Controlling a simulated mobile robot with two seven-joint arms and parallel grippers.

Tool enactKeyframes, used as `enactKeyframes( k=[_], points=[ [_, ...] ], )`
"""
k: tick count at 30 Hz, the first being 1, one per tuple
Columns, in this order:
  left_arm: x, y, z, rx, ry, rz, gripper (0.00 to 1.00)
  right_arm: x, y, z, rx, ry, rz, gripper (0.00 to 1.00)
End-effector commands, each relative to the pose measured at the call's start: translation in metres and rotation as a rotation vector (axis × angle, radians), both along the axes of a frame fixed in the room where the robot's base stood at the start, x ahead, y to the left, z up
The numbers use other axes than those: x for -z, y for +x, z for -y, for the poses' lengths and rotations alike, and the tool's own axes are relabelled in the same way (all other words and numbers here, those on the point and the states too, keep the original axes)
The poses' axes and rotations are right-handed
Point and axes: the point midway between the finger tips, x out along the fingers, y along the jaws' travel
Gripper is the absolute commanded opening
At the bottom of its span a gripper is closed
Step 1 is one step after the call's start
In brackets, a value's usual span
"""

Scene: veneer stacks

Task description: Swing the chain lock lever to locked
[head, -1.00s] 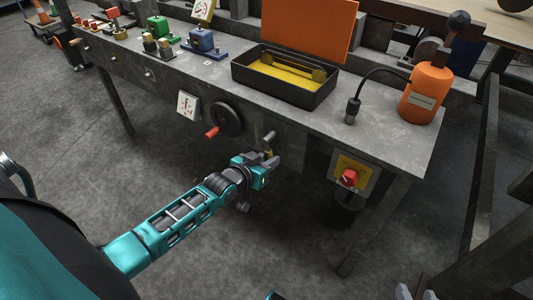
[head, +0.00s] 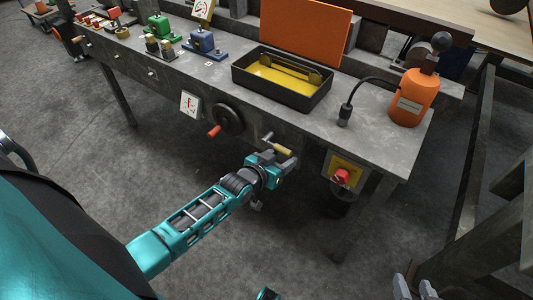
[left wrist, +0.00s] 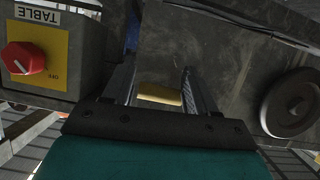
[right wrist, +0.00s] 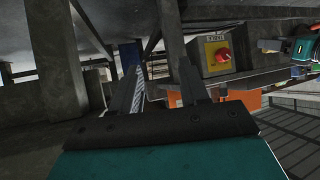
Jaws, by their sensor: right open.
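The chain lock lever (head: 281,149) is on the bench's front face, between the handwheel and the red switch. Its grip is pale yellow and points right and slightly down in the head view. The grip also shows in the left wrist view (left wrist: 159,93), lying across the gap between the fingers. My left gripper (head: 274,162) is just in front of and below the grip. Its fingers look apart; contact with the grip cannot be told. My right gripper (right wrist: 163,78) is open and empty in its wrist view, facing the bench's underside and legs.
A handwheel (head: 228,120) with a red handle is left of the lever. A red switch (head: 341,177) on a yellow plate is to its right. The bench top (head: 310,122) holds a black tray (head: 302,96) and an orange bottle (head: 409,101). The floor in front is clear.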

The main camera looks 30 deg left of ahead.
Motion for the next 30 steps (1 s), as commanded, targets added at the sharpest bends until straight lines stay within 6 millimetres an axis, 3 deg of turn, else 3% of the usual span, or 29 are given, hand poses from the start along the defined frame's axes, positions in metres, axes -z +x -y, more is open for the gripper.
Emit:
enactKeyframes(
  k=[1,8,21,30],
  points=[
    [-0.020,0.012,-0.007,-0.014,-0.006,0.050,0.47,-0.001,0.000,-0.001,0.002,0.002,-0.001,0.45],
    [-0.022,0.010,-0.007,-0.015,-0.012,0.048,0.47,-0.005,0.000,-0.001,0.003,0.005,-0.001,0.45],
    [-0.039,-0.030,-0.011,-0.013,-0.009,0.043,0.47,-0.046,0.003,0.000,0.006,0.002,0.017,0.45],
    [-0.041,-0.054,-0.011,-0.010,-0.011,0.036,0.47,-0.044,-0.003,0.013,0.026,-0.021,0.002,0.45]
  ],
)
